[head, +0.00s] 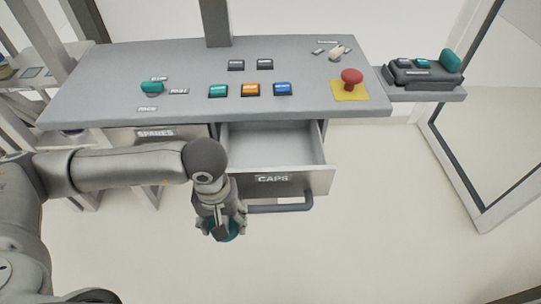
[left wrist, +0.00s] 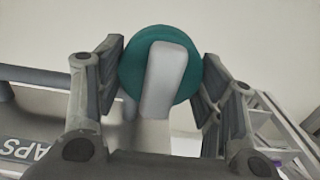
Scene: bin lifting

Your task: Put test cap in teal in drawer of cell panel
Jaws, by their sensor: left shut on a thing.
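My left gripper (head: 221,226) is shut on a round teal test cap (left wrist: 191,63), which has a pale grey bar across its face. In the head view the cap (head: 224,230) shows between the fingers, partly hidden by them. The gripper is in front of the cell panel (head: 190,70), just left of the drawer handle. The CAPS drawer (head: 290,183) is pulled open and its visible inside is empty. The drawer's front left corner is hidden behind my left arm. My right gripper is not in view.
A closed SPARES drawer (head: 170,133) sits left of the open one. On the panel top are a red emergency button (head: 351,78), teal, orange and blue buttons, a teal knob (head: 152,87) and a selector. A side shelf at right holds a dark device (head: 420,72).

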